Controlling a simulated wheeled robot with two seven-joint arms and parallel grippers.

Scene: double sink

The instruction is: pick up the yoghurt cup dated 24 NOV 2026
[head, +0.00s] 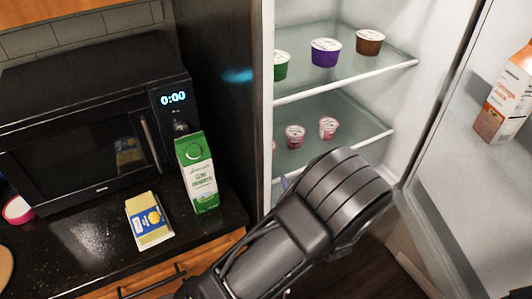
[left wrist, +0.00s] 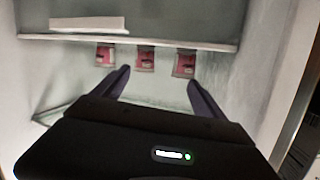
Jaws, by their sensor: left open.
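Several yoghurt cups stand in an open fridge. In the head view, two pink cups (head: 295,136) (head: 328,128) are on the lower shelf, and a sliver of a third (head: 274,147) shows at the fridge's left edge. In the left wrist view, three pink cups, left (left wrist: 105,55), middle (left wrist: 146,60) and right (left wrist: 185,63), stand in a row beyond the fingertips. My left gripper (left wrist: 158,78) is open and empty, its fingers pointing toward that row. In the head view my arm hides most of it. No date is readable on any cup. My right gripper is not in view.
The upper shelf (head: 345,77) holds a green cup (head: 281,65), a purple cup (head: 325,52) and a brown cup (head: 369,42). A microwave (head: 85,120), green carton (head: 197,172) and yellow pack (head: 149,222) are at left.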

